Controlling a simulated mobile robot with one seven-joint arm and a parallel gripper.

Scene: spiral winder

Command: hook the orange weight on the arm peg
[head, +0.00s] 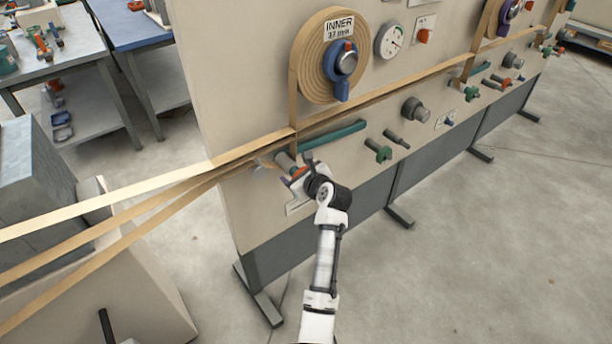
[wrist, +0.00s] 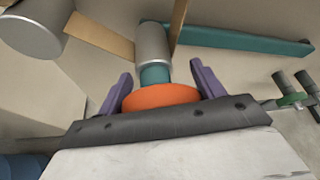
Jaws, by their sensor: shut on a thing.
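The orange weight (wrist: 160,98) is a round disc between the purple fingers of my gripper (wrist: 160,72), which is shut on it. In the head view my gripper (head: 297,172) is at the lower left of the panel, with a little orange-red showing. The teal arm (head: 335,133) slants across the panel just above; it also shows in the wrist view (wrist: 240,40). A grey cylinder (wrist: 152,45) with a teal end (wrist: 155,75) stands in line beyond the weight, by the arm's left end. I cannot tell whether the weight touches the teal end or hangs on it.
Tan strips (head: 120,190) run from the left across the panel (head: 225,100), close above my gripper. A roll marked INNER (head: 320,80) is above. A green-collared peg (head: 378,150) and other pegs stick out to the right. The floor in front is clear.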

